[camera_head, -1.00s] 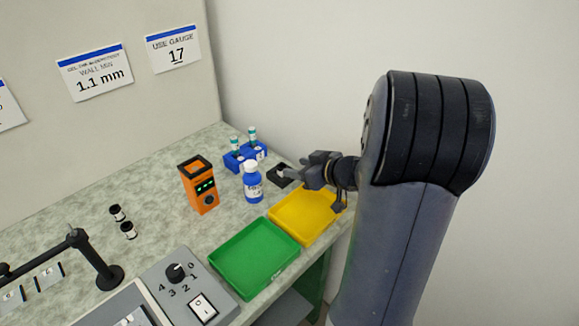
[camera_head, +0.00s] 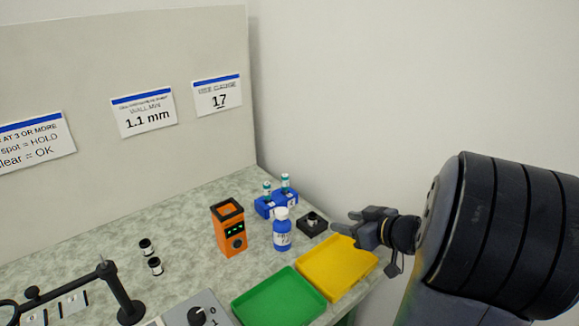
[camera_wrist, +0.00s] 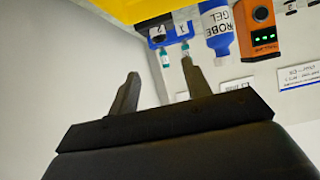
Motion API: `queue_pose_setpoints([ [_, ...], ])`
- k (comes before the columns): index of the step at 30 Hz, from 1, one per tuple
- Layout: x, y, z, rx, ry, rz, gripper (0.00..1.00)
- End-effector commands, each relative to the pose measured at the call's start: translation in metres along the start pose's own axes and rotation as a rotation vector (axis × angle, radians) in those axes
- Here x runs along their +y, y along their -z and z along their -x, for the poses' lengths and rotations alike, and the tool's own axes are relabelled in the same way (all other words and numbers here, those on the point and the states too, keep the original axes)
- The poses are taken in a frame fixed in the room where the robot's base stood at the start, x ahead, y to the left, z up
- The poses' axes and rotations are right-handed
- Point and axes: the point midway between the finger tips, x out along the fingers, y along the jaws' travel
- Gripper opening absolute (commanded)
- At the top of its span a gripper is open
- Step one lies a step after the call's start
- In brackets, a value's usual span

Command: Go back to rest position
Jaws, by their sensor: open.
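My gripper (camera_head: 358,222) is above the right side of the bench, by the back edge of the yellow tray (camera_head: 375,264). In the wrist view my gripper (camera_wrist: 157,75) has its two fingers apart with nothing between them. The black square block (camera_head: 313,226) with a round light piece on top stands just left of the fingertips in the head view. The fingers look apart from the block.
A blue bottle (camera_head: 282,236), a blue rack (camera_head: 277,205) with two vials and an orange gauge (camera_head: 229,228) stand left of my gripper. A green tray (camera_head: 280,300) lies in front. A wall rises behind.

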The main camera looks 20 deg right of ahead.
Motion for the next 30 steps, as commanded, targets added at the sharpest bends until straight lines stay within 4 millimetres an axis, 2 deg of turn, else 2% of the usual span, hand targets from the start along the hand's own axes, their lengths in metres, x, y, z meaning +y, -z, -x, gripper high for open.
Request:
queue_pose_setpoints([
  [19, -0.002, -0.004, -0.118, -0.002, 0.004, 0.001, 0.46],
  [20, -0.001, -0.006, -0.118, -0.001, 0.000, 0.001, 0.46],
  [24, 0.000, 0.011, -0.108, 0.001, -0.001, 0.004, 0.46],
  [30, 0.000, 0.021, -0.103, -0.001, -0.001, 0.001, 0.46],
])
